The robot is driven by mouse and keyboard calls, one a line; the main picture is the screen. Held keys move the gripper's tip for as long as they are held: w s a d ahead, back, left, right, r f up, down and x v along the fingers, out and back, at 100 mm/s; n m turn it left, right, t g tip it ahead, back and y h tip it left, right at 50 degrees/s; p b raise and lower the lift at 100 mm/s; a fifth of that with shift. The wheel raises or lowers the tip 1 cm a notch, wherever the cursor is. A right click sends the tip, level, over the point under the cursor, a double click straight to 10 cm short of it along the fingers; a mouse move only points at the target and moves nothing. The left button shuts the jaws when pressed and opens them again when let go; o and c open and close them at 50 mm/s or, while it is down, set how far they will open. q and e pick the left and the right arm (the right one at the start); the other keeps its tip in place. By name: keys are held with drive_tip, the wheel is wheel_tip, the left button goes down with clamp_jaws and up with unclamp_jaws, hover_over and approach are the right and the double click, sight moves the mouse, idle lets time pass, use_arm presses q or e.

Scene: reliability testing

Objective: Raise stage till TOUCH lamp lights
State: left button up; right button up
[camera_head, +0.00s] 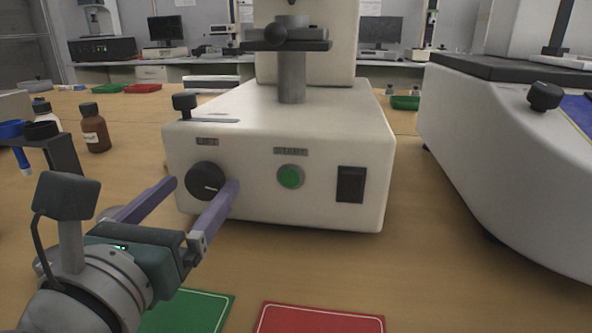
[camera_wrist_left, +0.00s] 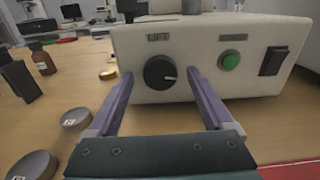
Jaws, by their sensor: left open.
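A white machine (camera_head: 290,120) stands on the wooden table, with a stage (camera_head: 285,45) on a grey post above its base. Its front has a black round LIFT knob (camera_head: 206,179), a green button (camera_head: 290,177) and a black rocker switch (camera_head: 351,184). My left gripper (camera_head: 205,184) is open, its two purple fingers reaching to either side of the knob. In the left wrist view the knob (camera_wrist_left: 160,72) shows between and beyond the fingertips; I cannot tell whether they touch it. I cannot make out a TOUCH lamp. My right gripper is not in view.
A green mat (camera_head: 190,310) and a red mat (camera_head: 320,318) lie in front of the machine. A brown bottle (camera_head: 95,130) and a dark rack (camera_head: 58,155) stand at left. Another large white machine (camera_head: 510,140) stands at right. Two round labelled discs (camera_wrist_left: 76,119) lie near the gripper.

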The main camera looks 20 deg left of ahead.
use_arm(q)
drive_tip(key=shift+w+a, duration=0.2)
drive_tip(key=shift+w, duration=0.5)
clamp_jaws()
idle(0.3)
